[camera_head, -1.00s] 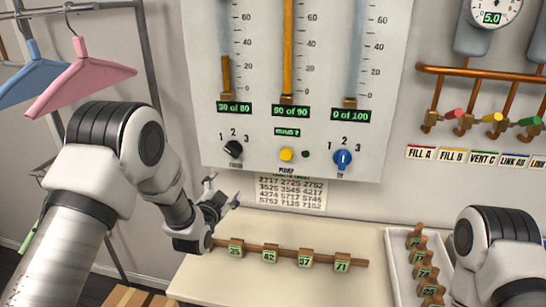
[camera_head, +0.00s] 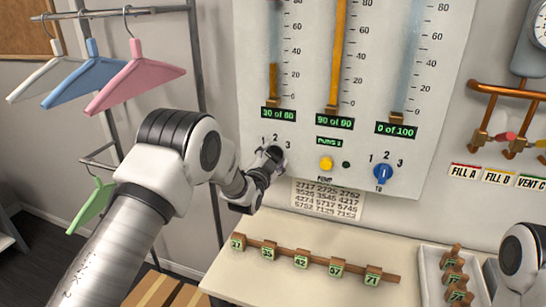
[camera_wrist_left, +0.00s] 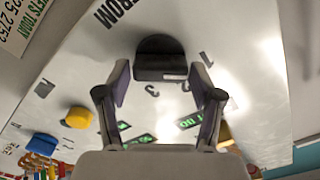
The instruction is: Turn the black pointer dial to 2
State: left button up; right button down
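The black pointer dial (camera_wrist_left: 160,58) shows in the left wrist view between the two fingers of my left gripper (camera_wrist_left: 158,75). The fingers are apart, one on each side of the dial, with small gaps visible; contact cannot be told. In the head view my left gripper (camera_head: 268,162) is at the dial, just below the printed 1, 2, 3, and covers most of it. Which number the dial points to cannot be told. My right gripper is out of view.
The panel (camera_head: 300,180) also carries a yellow button (camera_head: 326,163) and a blue dial (camera_head: 381,174). A bench (camera_head: 240,275) with a rail of numbered tags (camera_head: 301,259) stands below. Hangers (camera_head: 135,75) hang at left. A white tray (camera_head: 425,270) stands at right.

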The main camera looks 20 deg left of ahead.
pick_arm(q)
jog(key=c, duration=0.5)
jog(key=shift+c, duration=0.2)
jog(key=shift+f+m+b, duration=0.2)
jog(key=shift+m+b, duration=0.4)
jog(key=shift+b, duration=0.4)
jog(key=m+b, duration=0.2)
jog(key=b, duration=0.1)
jog(key=m+b, duration=0.3)
jog(key=shift+d+f+m, duration=0.15)
jog(key=shift+f+m, duration=0.05)
jog(key=shift+m, duration=0.1)
jog(key=shift+m+b, duration=1.3)
jog(key=shift+m, duration=0.2)
jog(key=o, duration=1.2)
jog(key=shift+r, duration=0.1)
jog(key=shift+c, duration=0.2)
